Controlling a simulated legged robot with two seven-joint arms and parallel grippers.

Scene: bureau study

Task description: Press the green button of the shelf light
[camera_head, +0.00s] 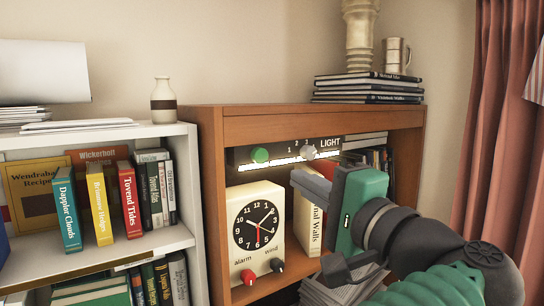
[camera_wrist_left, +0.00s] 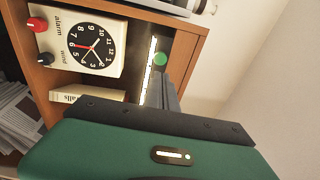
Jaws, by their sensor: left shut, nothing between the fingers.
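The shelf light (camera_head: 284,152) is a dark panel under the top board of the brown shelf, with a glowing white strip along its lower edge. Its round green button (camera_head: 260,154) sits at the panel's left end, and a pale knob marked with numbers (camera_head: 308,151) is to its right. The button also shows in the left wrist view (camera_wrist_left: 160,58), just beyond the fingertips. My left gripper (camera_head: 297,179) is shut and empty, below and right of the button in the head view, apparently apart from it. My right gripper is in neither view.
A cream alarm clock (camera_head: 242,256) with a red and a black knob stands below the light. Books (camera_head: 308,226) stand right of it. The brown shelf's top board (camera_head: 290,118) overhangs the panel. A white bookcase (camera_head: 98,145) is at left.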

